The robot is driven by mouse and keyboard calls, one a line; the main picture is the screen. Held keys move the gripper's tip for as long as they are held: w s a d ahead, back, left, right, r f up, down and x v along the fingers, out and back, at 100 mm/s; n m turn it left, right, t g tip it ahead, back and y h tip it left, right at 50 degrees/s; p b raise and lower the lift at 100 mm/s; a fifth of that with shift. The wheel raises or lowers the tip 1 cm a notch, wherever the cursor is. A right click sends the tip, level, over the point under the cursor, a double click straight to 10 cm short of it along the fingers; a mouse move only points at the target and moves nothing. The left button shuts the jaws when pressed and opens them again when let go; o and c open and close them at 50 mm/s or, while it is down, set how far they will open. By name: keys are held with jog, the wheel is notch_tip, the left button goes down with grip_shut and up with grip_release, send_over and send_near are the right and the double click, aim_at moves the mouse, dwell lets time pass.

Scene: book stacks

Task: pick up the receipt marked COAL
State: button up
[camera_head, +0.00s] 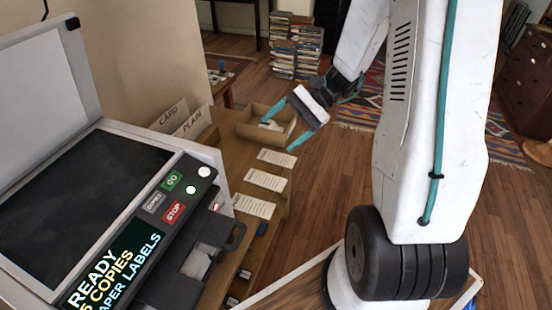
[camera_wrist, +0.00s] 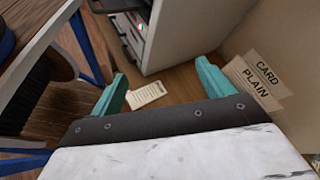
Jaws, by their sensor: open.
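Three white printed paper slips lie in a row on the wooden counter: a far slip (camera_head: 277,158), a middle slip (camera_head: 266,180) and a near slip (camera_head: 253,206). Their print is too small to read, so I cannot tell which says COAL. In the wrist view one slip (camera_wrist: 146,94) lies flat beyond my gripper, between the two teal fingers in the picture; the others do not show there. My gripper (camera_head: 277,136) is open, with nothing between its fingers, and appears above the counter near the far slip and the wooden box.
An open wooden box (camera_head: 245,126) with something white inside stands at the counter's far end. CARD (camera_head: 173,115) and PLAIN (camera_head: 192,123) signs stand by the wall. A copier (camera_head: 120,150) with buttons and a display stands left of the slips. Book stacks (camera_head: 295,50) stand on the floor beyond.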

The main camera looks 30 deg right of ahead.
jog(key=w+d+f+m+t+y, duration=0.1)
jog(key=w+d+f+m+t, duration=0.1)
jog(key=d+f+m+t, duration=0.4)
jog(key=w+d+f+m+t+y, duration=0.15)
jog(key=d+f, duration=0.25)
jog(key=f, duration=0.4)
jog(key=m+t+h, duration=0.5)
jog(key=m+t, duration=0.2)
jog(key=m, duration=0.2)
send_near(277, 158)
jog(key=shift+w+a+f, duration=0.15)
jog(key=shift+w+a, duration=0.15)
jog(key=shift+w, duration=0.15)
jog(key=shift+w+a+f, duration=0.15)
jog(key=shift+w+a, duration=0.15)
jog(key=shift+w, duration=0.15)
jog(key=c, duration=1.1)
